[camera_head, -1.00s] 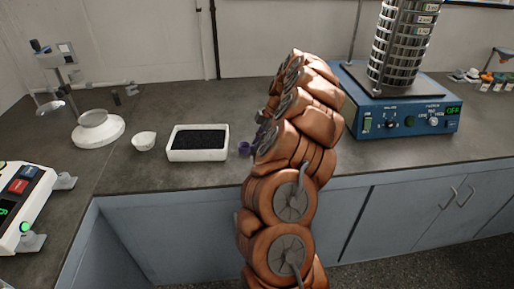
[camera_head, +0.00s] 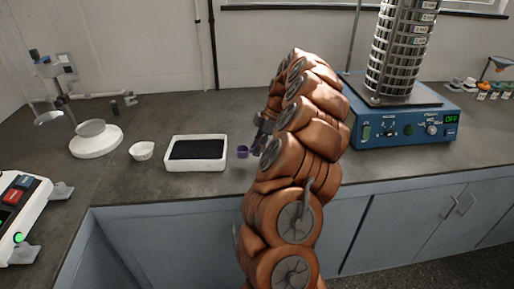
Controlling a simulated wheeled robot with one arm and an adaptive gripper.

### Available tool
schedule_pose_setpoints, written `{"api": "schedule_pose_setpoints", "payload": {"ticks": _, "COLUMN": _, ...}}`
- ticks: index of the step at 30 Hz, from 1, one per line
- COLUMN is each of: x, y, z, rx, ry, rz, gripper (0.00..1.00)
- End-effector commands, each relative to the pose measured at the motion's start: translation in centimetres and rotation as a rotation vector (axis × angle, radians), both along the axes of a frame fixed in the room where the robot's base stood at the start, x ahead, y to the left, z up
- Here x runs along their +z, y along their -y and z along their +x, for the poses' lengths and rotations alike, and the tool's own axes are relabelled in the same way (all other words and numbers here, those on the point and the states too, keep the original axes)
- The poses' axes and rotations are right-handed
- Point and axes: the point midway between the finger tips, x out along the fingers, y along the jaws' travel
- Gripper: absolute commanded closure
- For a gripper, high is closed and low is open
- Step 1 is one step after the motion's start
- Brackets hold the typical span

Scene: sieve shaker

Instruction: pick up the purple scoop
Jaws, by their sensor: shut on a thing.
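The purple scoop (camera_head: 242,152) shows as a small purple cup just left of my arm, right of the white tray. The rest of it is hidden behind my gripper and arm. My gripper (camera_head: 258,146) is mostly covered by my own orange arm; a grey and purplish part of it shows at the scoop's right side. It is shut on the scoop. I cannot tell from this view whether the scoop touches the bench or is slightly above it.
A white tray (camera_head: 168,165) of dark granules and a small white bowl (camera_head: 142,150) stand left of the scoop. A white-based stand (camera_head: 96,145) is farther left. A blue sieve shaker (camera_head: 400,132) with stacked sieves stands right of my arm. The bench front edge is close.

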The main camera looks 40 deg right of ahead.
Motion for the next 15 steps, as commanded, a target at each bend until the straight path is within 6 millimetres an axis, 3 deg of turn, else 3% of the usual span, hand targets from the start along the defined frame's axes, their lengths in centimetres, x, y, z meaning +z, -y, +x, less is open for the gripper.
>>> {"api": "schedule_pose_setpoints", "payload": {"ticks": 8, "x": 0.2, "y": -1.5, "z": -1.5, "rx": 0.002, "ry": 0.003, "rz": -0.001, "gripper": 1.00}}
{"api": "schedule_pose_setpoints", "payload": {"ticks": 15, "x": 0.4, "y": -4.0, "z": -3.9, "rx": 0.004, "ry": 0.001, "rz": 0.003, "gripper": 1.00}}
